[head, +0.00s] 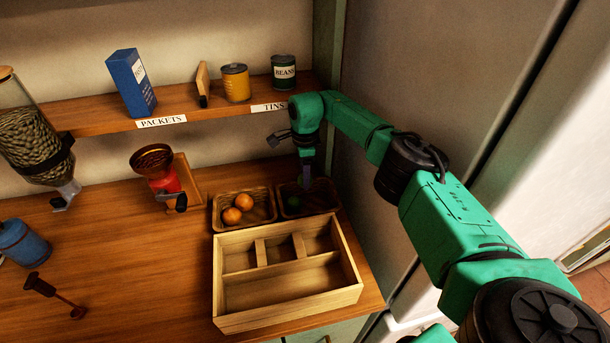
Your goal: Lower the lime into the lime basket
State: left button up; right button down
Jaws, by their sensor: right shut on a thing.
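My right gripper (304,183) points down over the right-hand small wicker basket (324,193), the one beside the oranges. It is shut on the lime; its fingers and the shadow there hide most of what it holds. A small green lime (293,202) shows low in that basket, just left of the fingertips. I cannot tell whether this is the held lime or another one lying there. My left gripper is not in view.
A basket with two oranges (232,215) adjoins on the left. A divided wooden tray (290,322) stands in front.

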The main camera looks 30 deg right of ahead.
jog(key=shift+c, duration=1)
grip_release()
jog(key=shift+r, duration=0.1)
